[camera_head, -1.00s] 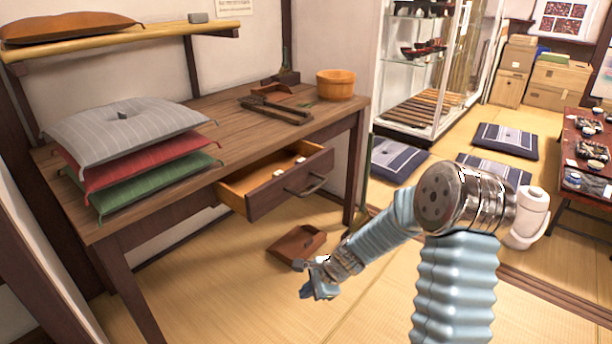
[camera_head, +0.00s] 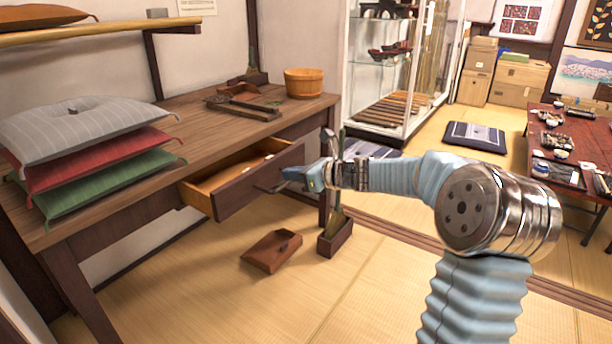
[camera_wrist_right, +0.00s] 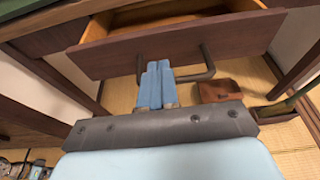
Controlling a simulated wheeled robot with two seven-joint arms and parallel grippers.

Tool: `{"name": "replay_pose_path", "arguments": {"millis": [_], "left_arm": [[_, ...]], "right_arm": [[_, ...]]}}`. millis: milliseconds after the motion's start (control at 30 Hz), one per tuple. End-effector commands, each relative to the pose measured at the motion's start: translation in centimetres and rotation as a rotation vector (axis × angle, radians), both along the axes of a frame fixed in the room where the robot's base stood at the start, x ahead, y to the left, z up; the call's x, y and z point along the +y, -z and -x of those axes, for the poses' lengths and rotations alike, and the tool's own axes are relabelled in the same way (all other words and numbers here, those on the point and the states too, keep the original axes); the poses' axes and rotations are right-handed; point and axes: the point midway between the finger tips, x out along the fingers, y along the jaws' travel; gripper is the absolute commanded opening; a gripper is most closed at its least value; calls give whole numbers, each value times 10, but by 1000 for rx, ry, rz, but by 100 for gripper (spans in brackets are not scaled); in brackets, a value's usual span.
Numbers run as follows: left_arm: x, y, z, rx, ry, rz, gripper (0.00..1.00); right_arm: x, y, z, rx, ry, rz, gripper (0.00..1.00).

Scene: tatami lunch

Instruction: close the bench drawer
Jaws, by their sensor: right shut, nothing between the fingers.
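The bench drawer (camera_head: 238,193) is pulled out of the wooden bench (camera_head: 225,130), with a few small pale items inside. Its dark front and handle also show in the right wrist view, where the drawer front (camera_wrist_right: 180,48) fills the upper part and the handle (camera_wrist_right: 207,66) bends in front of it. My right gripper (camera_head: 288,176) is shut and empty, its fingertips close to the drawer front by the handle. In the right wrist view the closed blue fingers (camera_wrist_right: 157,72) overlap the handle; I cannot tell whether they touch it.
Striped, red and green cushions (camera_head: 85,160) are stacked on the bench's left end. A wooden bucket (camera_head: 304,83) and tools stand on its right. A brown dustpan (camera_head: 270,252) and a dark box (camera_head: 335,236) are on the tatami below.

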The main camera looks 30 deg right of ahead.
Motion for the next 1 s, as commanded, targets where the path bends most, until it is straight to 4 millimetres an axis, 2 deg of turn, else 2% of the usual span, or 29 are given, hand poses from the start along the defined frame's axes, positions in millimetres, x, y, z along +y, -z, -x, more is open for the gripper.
{"name": "replay_pose_path", "arguments": {"millis": [133, 333, 500, 867, 1000], "left_arm": [[0, 1, 0, 1, 0, 0, 67], [0, -3, 0, 0, 0, 0, 67], [0, -4, 0, -1, 0, -1, 67], [0, -4, 0, -1, 0, -1, 67], [-2, -15, 1, 1, 3, 2, 67]], "right_arm": [[13, 11, -28, 1, -4, -1, 0], [23, 9, -54, 0, -3, 2, 0], [26, 9, -62, 2, -1, 1, 0], [27, 9, -64, 0, -2, 2, 0], [35, 5, -82, 1, -4, 1, 0]]}}
